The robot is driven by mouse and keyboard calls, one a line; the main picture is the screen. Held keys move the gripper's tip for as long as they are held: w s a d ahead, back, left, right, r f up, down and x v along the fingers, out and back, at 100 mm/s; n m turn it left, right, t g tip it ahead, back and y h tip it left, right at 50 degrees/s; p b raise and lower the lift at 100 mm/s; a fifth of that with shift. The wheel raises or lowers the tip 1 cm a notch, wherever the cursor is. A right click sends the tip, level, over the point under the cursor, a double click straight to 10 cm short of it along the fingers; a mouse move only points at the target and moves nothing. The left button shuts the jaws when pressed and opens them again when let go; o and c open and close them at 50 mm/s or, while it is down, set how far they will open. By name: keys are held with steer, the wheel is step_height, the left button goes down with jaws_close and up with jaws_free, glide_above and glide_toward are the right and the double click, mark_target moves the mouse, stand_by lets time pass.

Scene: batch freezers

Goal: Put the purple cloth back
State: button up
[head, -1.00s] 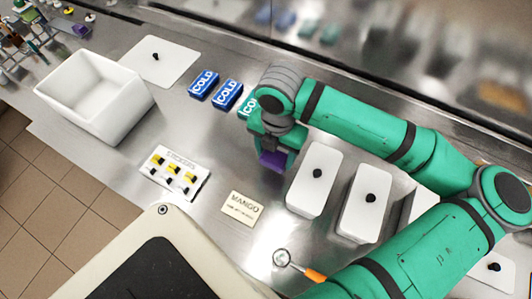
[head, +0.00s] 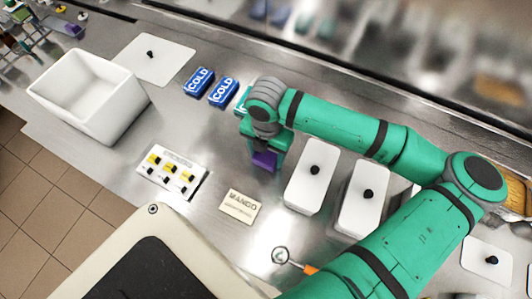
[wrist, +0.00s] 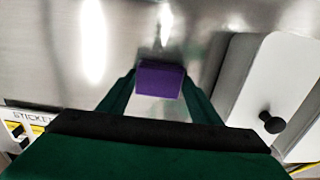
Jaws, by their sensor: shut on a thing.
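The purple cloth (head: 264,160) looks like a small folded block. It sits between the fingers of my gripper (head: 266,152), over the steel counter just left of the nearest white lidded container. In the wrist view the purple cloth (wrist: 159,80) is centred between the two green fingers of my gripper (wrist: 158,88), which are shut on it. Bare steel shows beyond it, with a faint purple reflection. I cannot tell how high above the counter it is.
White lidded containers (head: 311,178) stand close on the right. Blue cold packs (head: 198,82) lie behind, a sticker board (head: 171,174) and a MANGO card (head: 240,206) in front. An open white bin (head: 118,112) stands left. Another purple item (head: 72,30) is at the far left rack.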

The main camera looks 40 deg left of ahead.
mark_target(267, 156)
steer(key=o, duration=1)
steer(key=shift+c, duration=0.2)
steer(key=shift+o, duration=1.3)
steer(key=shift+w, duration=0.15)
step_height(267, 156, up, 12)
